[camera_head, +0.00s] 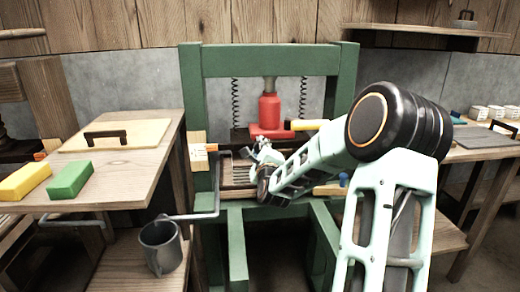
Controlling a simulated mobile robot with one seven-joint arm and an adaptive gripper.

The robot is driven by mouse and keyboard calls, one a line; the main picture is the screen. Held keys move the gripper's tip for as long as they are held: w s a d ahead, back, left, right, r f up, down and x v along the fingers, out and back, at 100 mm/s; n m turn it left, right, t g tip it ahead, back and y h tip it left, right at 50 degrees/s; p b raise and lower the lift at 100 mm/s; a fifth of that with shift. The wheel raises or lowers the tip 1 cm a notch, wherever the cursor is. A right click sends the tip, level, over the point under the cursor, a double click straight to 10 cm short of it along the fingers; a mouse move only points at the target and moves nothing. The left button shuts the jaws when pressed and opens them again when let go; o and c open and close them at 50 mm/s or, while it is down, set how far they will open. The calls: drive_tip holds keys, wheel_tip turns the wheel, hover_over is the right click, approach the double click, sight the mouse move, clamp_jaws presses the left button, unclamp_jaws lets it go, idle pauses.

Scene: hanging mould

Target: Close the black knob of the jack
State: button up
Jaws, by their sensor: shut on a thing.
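The red jack (269,108) stands upright inside the green press frame (190,90), on a red base (268,131).
The left table (150,140) holds a yellow block (25,181), a green block (69,179) and a board with a black handle (115,136). A grey mug (161,246) stands on the lower shelf. A bent metal bar (216,190) is beside the frame. Springs hang either side of the jack.

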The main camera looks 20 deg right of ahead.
drive_tip(key=o, duration=1.2)
drive_tip(key=v, duration=1.2)
drive_tip(key=shift+r, duration=0.1)
